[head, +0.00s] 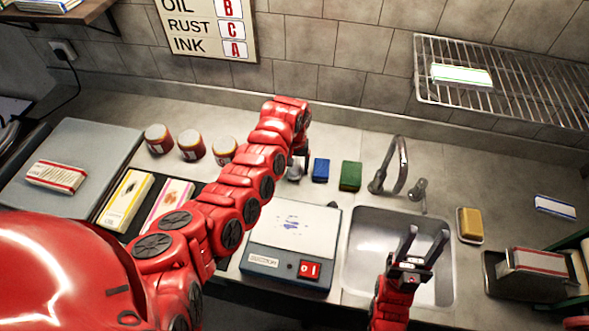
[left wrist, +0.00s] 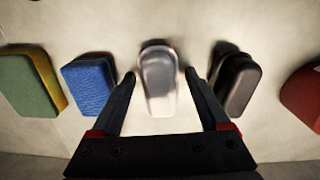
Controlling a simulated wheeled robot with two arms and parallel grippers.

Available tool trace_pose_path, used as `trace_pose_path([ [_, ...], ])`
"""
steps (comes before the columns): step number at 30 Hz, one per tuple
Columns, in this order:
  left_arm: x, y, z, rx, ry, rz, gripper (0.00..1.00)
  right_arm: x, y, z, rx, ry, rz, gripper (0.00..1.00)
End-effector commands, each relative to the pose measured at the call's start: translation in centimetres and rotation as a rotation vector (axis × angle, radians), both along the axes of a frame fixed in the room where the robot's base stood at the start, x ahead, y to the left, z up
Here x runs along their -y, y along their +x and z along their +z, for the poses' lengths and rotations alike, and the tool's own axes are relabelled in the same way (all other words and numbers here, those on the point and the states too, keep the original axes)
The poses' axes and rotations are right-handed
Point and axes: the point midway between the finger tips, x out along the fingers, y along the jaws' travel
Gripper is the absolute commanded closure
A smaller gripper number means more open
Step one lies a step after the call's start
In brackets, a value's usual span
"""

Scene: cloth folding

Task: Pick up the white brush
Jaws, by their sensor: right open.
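The white brush (left wrist: 158,82) stands on the counter, centred between the two fingers of my left gripper (left wrist: 159,78) in the left wrist view. Both fingers are apart, with a gap to the brush on each side. In the head view my left gripper (head: 300,160) points down at the back of the counter, and a small part of the brush (head: 294,173) shows beside it. My right gripper (head: 419,244) is open and empty above the sink.
A blue block (left wrist: 90,86) and a green-yellow one (left wrist: 32,82) stand on one side of the brush, a black one (left wrist: 236,84) and a red one (left wrist: 304,92) on the other. A faucet (head: 398,165), sink (head: 350,285) and scale-like device (head: 290,235) are nearby.

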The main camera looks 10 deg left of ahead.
Motion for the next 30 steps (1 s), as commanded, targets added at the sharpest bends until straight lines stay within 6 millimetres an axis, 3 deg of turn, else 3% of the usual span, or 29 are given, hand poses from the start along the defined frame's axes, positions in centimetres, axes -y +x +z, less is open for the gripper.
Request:
trace_pose_path([
  [1,0.0,0.0,0.0,0.000,0.000,0.000,0.31,0.0,0.0,0.0,0.000,0.000,0.000,0.50],
  [12,0.0,0.0,0.0,0.000,0.000,0.000,0.97,0.0,0.0,0.0,0.000,0.000,0.000,0.50],
  [13,0.0,0.0,0.0,0.000,0.000,0.000,1.00,0.0,0.0,0.0,0.000,0.000,0.000,0.50],
  [23,0.0,0.0,0.8,0.000,-0.001,0.000,1.00,0.0,0.0,0.5,0.000,0.000,0.000,0.50],
  [30,0.1,0.0,4.8,0.001,-0.002,-0.002,1.00,0.0,0.0,3.0,0.000,0.000,0.000,0.50],
])
